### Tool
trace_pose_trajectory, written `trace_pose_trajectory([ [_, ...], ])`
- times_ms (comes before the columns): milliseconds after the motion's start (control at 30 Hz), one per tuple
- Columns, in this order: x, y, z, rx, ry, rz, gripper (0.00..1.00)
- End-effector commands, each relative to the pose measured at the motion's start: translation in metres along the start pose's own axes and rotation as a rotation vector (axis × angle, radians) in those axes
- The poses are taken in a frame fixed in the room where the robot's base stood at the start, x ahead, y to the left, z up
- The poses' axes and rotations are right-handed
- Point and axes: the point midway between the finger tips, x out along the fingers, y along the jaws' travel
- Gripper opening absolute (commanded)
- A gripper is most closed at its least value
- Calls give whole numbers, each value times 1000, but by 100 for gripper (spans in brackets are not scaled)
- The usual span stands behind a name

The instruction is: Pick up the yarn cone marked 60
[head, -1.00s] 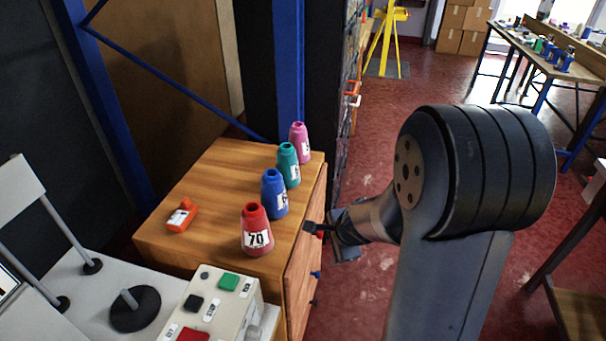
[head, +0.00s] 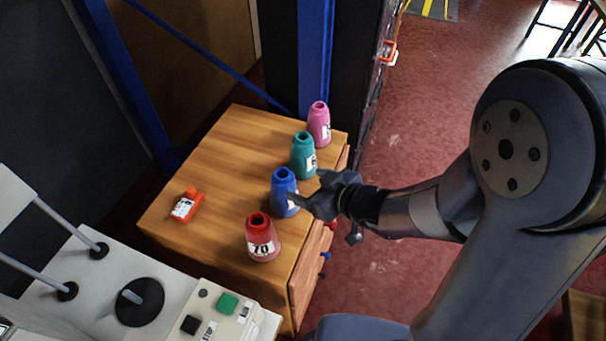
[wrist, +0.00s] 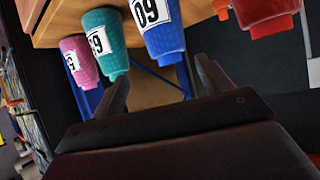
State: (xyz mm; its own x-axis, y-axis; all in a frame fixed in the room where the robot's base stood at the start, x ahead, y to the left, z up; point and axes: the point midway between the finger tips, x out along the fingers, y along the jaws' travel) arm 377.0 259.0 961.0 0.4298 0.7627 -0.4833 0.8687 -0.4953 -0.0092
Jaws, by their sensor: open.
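The blue yarn cone (head: 284,196) stands upright on the wooden cabinet top, between the red and teal cones. In the wrist view, which is upside down, the blue cone (wrist: 163,40) shows a white label that reads 60 when turned over. My gripper (head: 309,190) is open at the right side of the blue cone, its fingers pointing at it. In the wrist view the fingers (wrist: 163,88) are apart and empty, with the blue cone ahead between their lines. Whether a fingertip touches the cone I cannot tell.
The red cone (head: 262,242) marked 70 stands in front, and the teal cone (head: 303,160) and pink cone (head: 319,126) behind. An orange labelled item (head: 186,207) lies on the cabinet top (head: 225,165), whose left part is mostly clear. A button box (head: 220,312) is at front.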

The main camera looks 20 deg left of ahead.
Motion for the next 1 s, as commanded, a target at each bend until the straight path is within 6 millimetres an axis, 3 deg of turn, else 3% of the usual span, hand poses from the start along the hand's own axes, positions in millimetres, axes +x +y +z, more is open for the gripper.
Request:
trace_pose_trajectory([
  [133, 9, -11, -1, -31, 5, -38, 74],
  [400, 48, -11, -1, -29, 3, -35, 74],
  [667, 65, -13, -3, -29, 3, -34, 74],
  [1000, 104, -16, -6, -27, 3, -32, 74],
])
